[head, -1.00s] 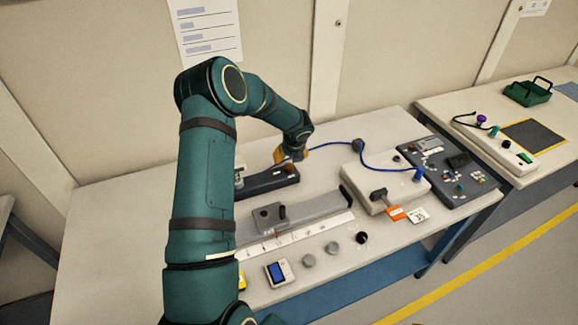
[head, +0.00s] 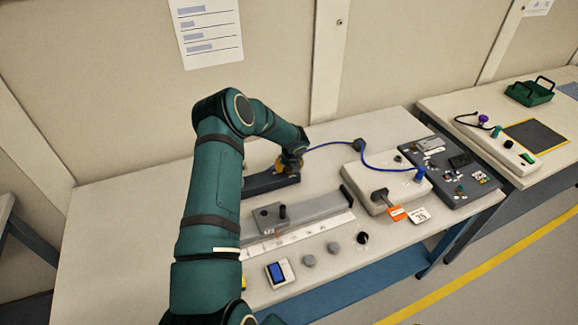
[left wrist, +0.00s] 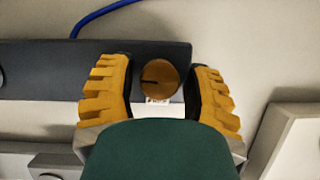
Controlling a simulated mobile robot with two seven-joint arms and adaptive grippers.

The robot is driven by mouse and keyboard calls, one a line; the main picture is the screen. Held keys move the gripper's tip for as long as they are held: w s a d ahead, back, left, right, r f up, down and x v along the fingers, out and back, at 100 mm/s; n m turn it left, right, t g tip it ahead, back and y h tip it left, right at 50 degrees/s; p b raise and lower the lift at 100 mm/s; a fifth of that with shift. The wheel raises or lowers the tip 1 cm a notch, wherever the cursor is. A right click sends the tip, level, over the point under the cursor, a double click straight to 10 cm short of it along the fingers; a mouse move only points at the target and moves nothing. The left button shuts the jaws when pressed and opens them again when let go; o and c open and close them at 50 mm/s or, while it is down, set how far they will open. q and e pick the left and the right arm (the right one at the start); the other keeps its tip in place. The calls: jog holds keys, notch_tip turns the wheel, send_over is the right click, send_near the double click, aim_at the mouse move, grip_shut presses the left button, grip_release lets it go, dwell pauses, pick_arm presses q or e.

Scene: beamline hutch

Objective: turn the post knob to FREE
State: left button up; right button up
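The post knob (left wrist: 159,75) is a round orange-brown disc with a dark pointer line, near one end of a dark grey bar (left wrist: 40,70). In the left wrist view its line points left. A small white label (left wrist: 157,101) sits just below the knob; its lettering is too small to read surely. My left gripper (left wrist: 160,70) has its yellow fingers on either side of the knob, with gaps showing. In the head view the gripper (head: 289,164) is over the bar's right end and hides the knob. My right gripper is not in view.
A blue cable (head: 375,166) runs behind to a pale box (head: 378,178) on the right. A grey rail with a dark peg (head: 283,211) lies in front of the bar. A dark panel (head: 445,165) and a small meter (head: 280,272) are also on the bench.

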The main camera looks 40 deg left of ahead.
pick_arm(q)
grip_shut()
